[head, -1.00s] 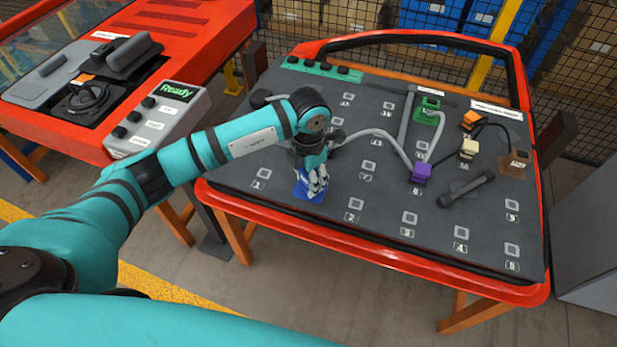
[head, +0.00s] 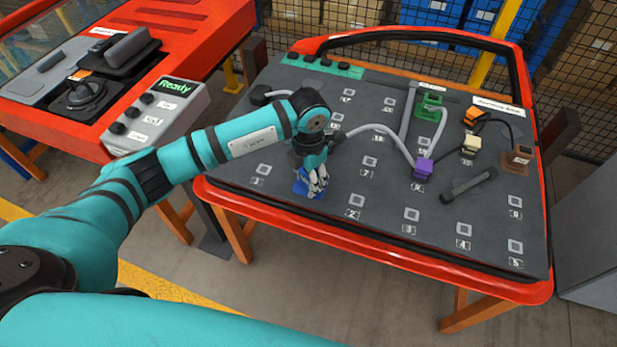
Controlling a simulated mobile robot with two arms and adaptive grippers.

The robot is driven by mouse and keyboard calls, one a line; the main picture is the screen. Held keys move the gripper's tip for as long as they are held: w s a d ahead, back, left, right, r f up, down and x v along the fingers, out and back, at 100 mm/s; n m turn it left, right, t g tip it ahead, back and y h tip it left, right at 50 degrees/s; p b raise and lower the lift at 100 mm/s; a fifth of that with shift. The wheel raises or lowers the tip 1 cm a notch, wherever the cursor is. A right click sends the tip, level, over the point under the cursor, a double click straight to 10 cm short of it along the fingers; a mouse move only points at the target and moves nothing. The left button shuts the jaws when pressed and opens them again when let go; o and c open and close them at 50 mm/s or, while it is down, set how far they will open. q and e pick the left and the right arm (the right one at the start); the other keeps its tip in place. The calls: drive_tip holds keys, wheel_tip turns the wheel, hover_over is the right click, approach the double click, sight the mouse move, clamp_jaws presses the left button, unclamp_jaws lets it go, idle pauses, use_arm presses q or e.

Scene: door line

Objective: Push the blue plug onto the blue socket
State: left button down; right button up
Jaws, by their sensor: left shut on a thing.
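My left gripper (head: 314,184) points down over the near left part of the dark door panel (head: 310,228). It is shut on the blue plug, which is mostly hidden by the fingers. Blue surface of the socket (head: 301,188) shows low beside and below the fingertips. Plug and socket are hard to tell apart here, and I cannot tell whether the plug is fully down. A grey cable (head: 375,128) runs from near the gripper to a purple connector (head: 423,168). My right gripper is not in view.
A green connector (head: 430,104), an orange one (head: 474,116), a cream one (head: 470,145) and a brown one (head: 517,160) stand on the right of the panel. A dark bar (head: 468,186) lies nearby. A box (head: 157,118) with a "Ready" display stands left.

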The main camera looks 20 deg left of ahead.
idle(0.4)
use_arm(q)
drive_tip(key=c, duration=0.6)
unclamp_jaws()
drive_tip(key=shift+c, duration=0.2)
wheel_tip(320, 180, up, 12)
